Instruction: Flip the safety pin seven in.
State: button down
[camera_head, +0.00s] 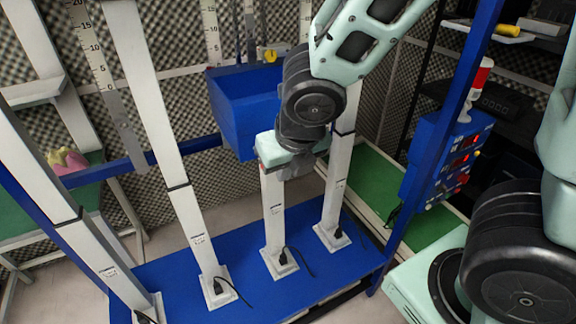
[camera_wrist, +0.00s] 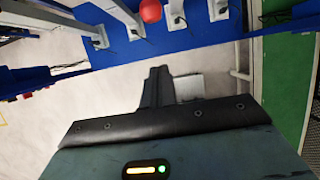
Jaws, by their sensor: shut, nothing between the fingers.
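I cannot pick out safety pin seven by any readable number. Several white posts stand on a blue base (camera_head: 180,280); the third post (camera_head: 273,215) from the left and the rightmost post (camera_head: 337,190) are nearest my gripper. Each post has a small label and a dark fitting with a cable near its foot. A round red knob (camera_wrist: 150,11) shows at the top of the wrist view, beyond my fingertips. My gripper (camera_wrist: 158,74) is shut and empty, its fingers together. In the head view, my gripper (camera_head: 290,172) is partly hidden by my wrist, near the upper part of the third post.
A blue bin (camera_head: 235,105) hangs behind the posts. A blue control box (camera_head: 440,155) with red displays is at right. A blue rail (camera_head: 130,160) runs behind the left posts. Foam walls enclose the back. Bare floor (camera_wrist: 90,100) lies below my gripper.

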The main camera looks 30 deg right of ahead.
jog(key=w+f, duration=0.3)
jog(key=w, duration=0.2)
jog(key=shift+p, duration=0.45)
jog(key=shift+w, duration=0.1)
jog(key=w+p, duration=0.2)
jog(key=w, duration=0.1)
jog(key=shift+r, duration=0.15)
jog(key=shift+w, duration=0.3)
